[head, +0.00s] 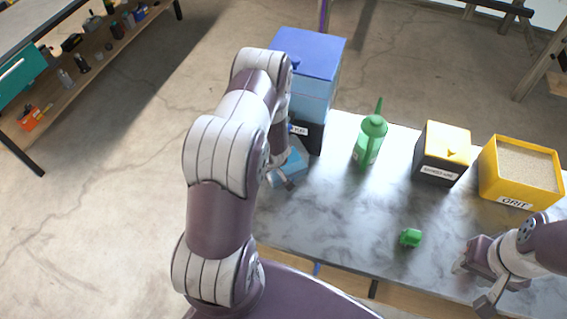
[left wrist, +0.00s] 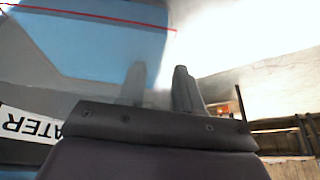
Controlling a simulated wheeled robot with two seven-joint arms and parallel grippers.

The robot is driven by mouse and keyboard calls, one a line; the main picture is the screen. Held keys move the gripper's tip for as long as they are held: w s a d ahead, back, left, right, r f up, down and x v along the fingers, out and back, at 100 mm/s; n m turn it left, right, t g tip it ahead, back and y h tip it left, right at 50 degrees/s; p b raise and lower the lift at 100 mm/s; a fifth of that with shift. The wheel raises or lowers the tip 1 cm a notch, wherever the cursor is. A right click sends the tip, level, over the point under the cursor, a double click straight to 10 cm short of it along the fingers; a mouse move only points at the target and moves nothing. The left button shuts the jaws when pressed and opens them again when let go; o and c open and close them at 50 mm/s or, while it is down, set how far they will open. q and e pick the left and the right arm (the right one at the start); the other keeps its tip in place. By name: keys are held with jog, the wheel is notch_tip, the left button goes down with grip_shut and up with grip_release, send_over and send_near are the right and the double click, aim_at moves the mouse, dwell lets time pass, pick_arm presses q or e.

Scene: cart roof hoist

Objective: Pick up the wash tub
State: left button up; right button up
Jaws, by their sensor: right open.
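No label in view names a wash tub. A light blue object (head: 292,163), possibly the tub, sits on the marbled table below the tall blue container, partly hidden by my left arm. My left gripper (head: 284,182) is beside this object, mostly covered by its own arm. The left wrist view shows a grey finger (left wrist: 187,90) close to a blue surface (left wrist: 90,45), with a fainter finger-like shape beside it. I cannot tell whether it is open or touching. My right gripper (head: 476,283) is open and empty over the table's front right.
A tall blue container (head: 308,55) stands at the table's back left; a "WATER" label (left wrist: 30,125) shows at the wrist. The table's middle (head: 340,215) is clear.

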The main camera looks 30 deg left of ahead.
pick_arm(q)
grip_shut()
dwell(1.3)
